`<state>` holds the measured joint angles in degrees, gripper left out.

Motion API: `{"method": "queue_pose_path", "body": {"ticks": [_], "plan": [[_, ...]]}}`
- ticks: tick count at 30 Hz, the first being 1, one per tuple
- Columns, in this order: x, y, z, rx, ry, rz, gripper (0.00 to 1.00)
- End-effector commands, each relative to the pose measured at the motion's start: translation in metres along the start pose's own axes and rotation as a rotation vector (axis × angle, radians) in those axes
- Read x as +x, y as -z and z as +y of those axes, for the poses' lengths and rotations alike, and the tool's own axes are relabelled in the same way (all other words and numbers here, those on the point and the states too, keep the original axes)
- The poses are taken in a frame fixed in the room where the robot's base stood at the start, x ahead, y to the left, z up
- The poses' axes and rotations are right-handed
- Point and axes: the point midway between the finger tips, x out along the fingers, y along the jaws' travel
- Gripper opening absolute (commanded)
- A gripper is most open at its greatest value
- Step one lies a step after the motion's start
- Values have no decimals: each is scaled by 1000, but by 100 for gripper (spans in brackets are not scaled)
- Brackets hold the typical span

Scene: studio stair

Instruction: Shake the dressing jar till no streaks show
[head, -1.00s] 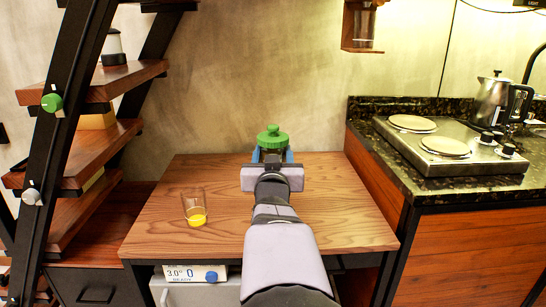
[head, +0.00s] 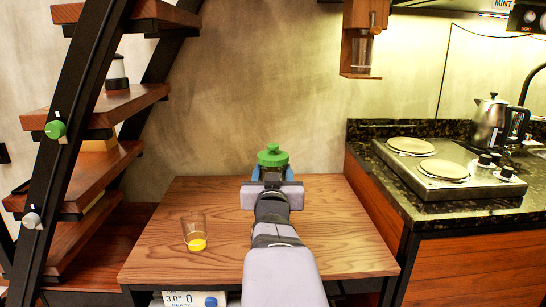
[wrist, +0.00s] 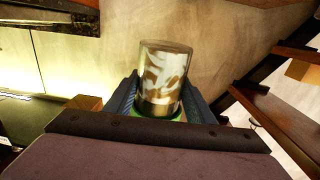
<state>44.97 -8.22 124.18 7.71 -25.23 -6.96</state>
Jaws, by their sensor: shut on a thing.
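The dressing jar has a green knobbed lid (head: 272,156) and stands roughly upright above the back of the wooden table. My gripper (head: 271,177) is shut around its sides, with a blue-grey finger on each side. In the head view, my gripper hides most of the jar body. In the wrist view, the clear jar (wrist: 163,77) appears lid-down between the fingers. Bold white and brown streaks show through its wall, with a brown band near the lid. The green lid is only a sliver there.
A clear glass with yellow at its bottom (head: 195,232) stands on the table (head: 330,225), left of my arm. Stairs (head: 90,120) rise at left. A counter with a hob (head: 450,180) and kettle (head: 488,122) is at right. A wall-mounted wooden holder (head: 361,40) hangs above, right of the jar.

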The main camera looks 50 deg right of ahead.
Motion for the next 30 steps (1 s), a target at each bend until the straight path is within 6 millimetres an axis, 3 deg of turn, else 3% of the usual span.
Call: {"method": "queue_pose_path", "body": {"ticks": [2,6,8,11,14,16,19,22,25,26,30], "plan": [[0,7,0,0,0,24,0],[-2,61,0,3,-2,38,0],[-2,70,0,2,0,29,0],[-1,58,0,0,-1,16,0],[0,14,0,-2,0,7,0],[0,4,0,0,0,18,0],[-1,20,0,2,-1,32,0],[-2,64,0,3,-2,36,0],[-2,68,0,1,0,22,0],[-1,64,0,0,-1,19,0],[0,8,0,-2,-1,8,0]]}}
